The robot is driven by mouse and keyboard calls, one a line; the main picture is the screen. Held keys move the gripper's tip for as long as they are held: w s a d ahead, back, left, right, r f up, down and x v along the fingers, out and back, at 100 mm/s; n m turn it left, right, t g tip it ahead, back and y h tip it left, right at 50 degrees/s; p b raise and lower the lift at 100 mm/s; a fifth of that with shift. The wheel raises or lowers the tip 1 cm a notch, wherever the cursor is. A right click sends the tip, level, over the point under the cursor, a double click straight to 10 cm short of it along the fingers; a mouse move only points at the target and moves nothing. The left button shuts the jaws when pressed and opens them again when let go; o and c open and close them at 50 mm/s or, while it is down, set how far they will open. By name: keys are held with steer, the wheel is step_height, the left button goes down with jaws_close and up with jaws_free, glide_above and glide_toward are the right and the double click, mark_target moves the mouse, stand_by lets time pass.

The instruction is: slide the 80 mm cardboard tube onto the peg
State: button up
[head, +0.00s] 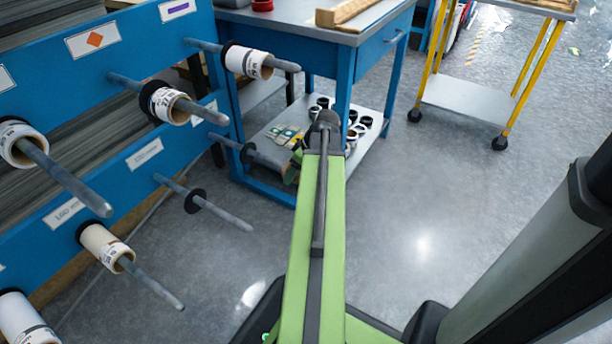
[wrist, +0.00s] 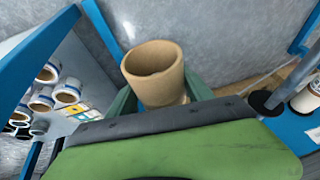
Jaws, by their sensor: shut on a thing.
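A tan cardboard tube (wrist: 152,78) is held in my gripper (wrist: 160,92) in the wrist view, its open end facing the camera. The green fingers sit on either side of it. In the head view my gripper (head: 293,170) is mostly hidden behind my arm, and I cannot make out the tube there. Two bare pegs with black collars stick out of the blue rack: an upper peg (head: 268,159) just left of my gripper, and a lower peg (head: 225,213). The tube is apart from any peg I can see. Which peg the task means is not clear.
The blue rack (head: 110,87) has several other pegs with white rolls, such as one upper roll (head: 247,62). A blue table (head: 376,48) stands behind, with small rolls on its lower shelf (head: 262,146). A yellow-legged cart (head: 470,98) is back right. Floor at right is clear.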

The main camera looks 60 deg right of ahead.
mark_target(256, 156)
steer(key=w, duration=1.6)
steer(key=o, duration=1.4)
steer(key=shift+o, duration=0.2)
